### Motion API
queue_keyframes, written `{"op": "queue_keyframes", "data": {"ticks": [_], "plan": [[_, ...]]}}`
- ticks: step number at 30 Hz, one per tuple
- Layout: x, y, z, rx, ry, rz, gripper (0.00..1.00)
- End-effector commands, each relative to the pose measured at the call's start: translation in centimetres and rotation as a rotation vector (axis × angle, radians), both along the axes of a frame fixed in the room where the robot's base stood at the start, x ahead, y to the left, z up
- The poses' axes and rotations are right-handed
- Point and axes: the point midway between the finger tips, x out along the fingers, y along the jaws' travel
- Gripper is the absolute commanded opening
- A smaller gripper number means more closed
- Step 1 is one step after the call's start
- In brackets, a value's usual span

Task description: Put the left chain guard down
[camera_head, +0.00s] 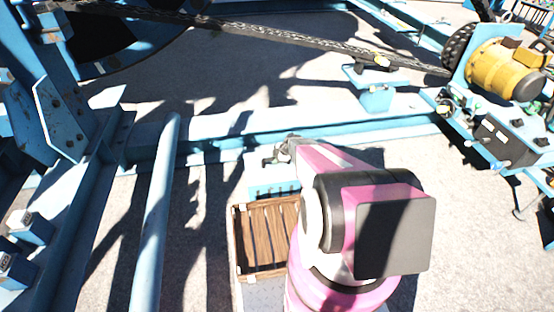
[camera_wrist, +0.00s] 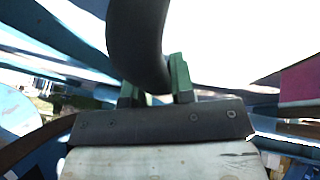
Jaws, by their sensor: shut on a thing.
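In the wrist view, my gripper (camera_wrist: 155,85) has its two green fingers on either side of a thick, dark, curved bar. This bar looks like the handle of the left chain guard (camera_wrist: 138,40). The bar rises from between the fingers and leaves the top of the picture. The rest of the guard cannot be made out there. In the head view, my pink arm reaches forward over the blue frame and hides most of the gripper. A small dark grey piece shows at the arm's far end, too small to tell apart. Whether the guard touches anything is hidden.
A slatted wooden crate (camera_head: 265,238) lies left of my arm. A dark chain (camera_head: 290,38) runs across the back towards a yellow motor (camera_head: 505,72). A blue stand (camera_head: 376,96) is below it. A blue pipe (camera_head: 158,215) and blue beams bound the left.

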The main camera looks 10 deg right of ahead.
Motion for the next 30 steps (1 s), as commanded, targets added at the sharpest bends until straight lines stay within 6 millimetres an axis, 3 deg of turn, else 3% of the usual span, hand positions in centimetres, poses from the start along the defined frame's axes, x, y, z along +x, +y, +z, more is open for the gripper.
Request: {"op": "queue_keyframes", "data": {"ticks": [6,17,18,19,30], "plan": [[0.1,0.0,-2.6,0.001,0.0,-0.001,0.0],[0.0,0.0,-2.9,0.001,-0.001,0.0,0.0],[0.0,0.0,-3.0,0.0,0.0,0.0,0.36],[0.0,0.0,-3.0,0.0,0.0,0.0,0.46],[-0.1,-0.1,-2.6,0.0,0.0,0.0,0.49]]}}
